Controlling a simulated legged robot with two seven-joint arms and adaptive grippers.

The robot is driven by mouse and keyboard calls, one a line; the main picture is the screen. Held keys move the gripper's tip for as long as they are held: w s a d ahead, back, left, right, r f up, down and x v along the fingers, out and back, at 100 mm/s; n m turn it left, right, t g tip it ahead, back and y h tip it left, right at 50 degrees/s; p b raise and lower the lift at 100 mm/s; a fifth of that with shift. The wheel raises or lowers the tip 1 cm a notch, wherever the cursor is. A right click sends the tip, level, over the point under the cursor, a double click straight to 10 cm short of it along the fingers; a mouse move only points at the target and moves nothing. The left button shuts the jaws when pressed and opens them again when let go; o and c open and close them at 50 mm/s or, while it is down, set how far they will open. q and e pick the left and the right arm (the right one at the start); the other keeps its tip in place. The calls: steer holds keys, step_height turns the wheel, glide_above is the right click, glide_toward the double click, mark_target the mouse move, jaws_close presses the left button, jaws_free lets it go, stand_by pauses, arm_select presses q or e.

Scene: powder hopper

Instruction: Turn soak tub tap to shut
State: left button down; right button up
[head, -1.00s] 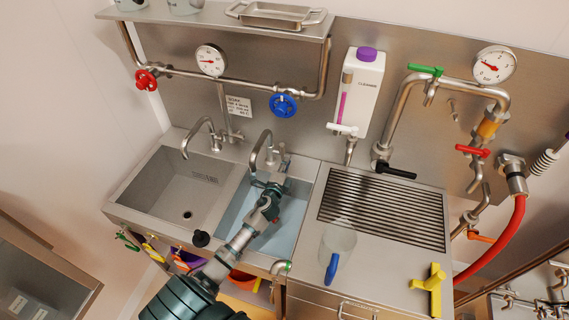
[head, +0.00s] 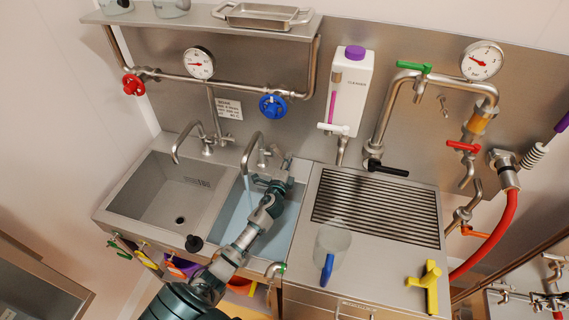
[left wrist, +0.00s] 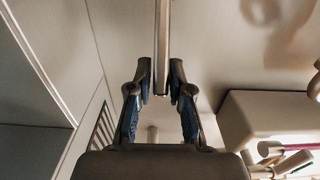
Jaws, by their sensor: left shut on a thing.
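The soak tub (head: 228,222) is the right-hand basin of the sink unit, with bluish water in it. Its tap (head: 252,146) has a curved metal spout at the back of the tub. My left gripper (head: 281,168) reaches over the tub to the tap's right side and hides part of it. In the left wrist view my left gripper (left wrist: 161,85) is shut on a slim metal bar, which I take for the tap handle (left wrist: 162,40). I cannot make out the handle's exact angle in the head view. My right gripper is not in view.
An empty basin (head: 165,192) with its own tap (head: 207,144) lies left. A white cleaner dispenser (head: 349,90) and a blue valve wheel (head: 273,106) are on the wall behind.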

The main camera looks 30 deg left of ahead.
arm_select(q)
steer(key=shift+d+f, duration=0.15)
steer(key=shift+f, duration=0.1)
steer(key=shift+w+d+b, duration=0.15)
steer(key=shift+w+b, duration=0.2)
steer(key=shift+w, duration=0.75)
steer(key=shift+w+b, duration=0.4)
steer(key=shift+w, duration=0.55)
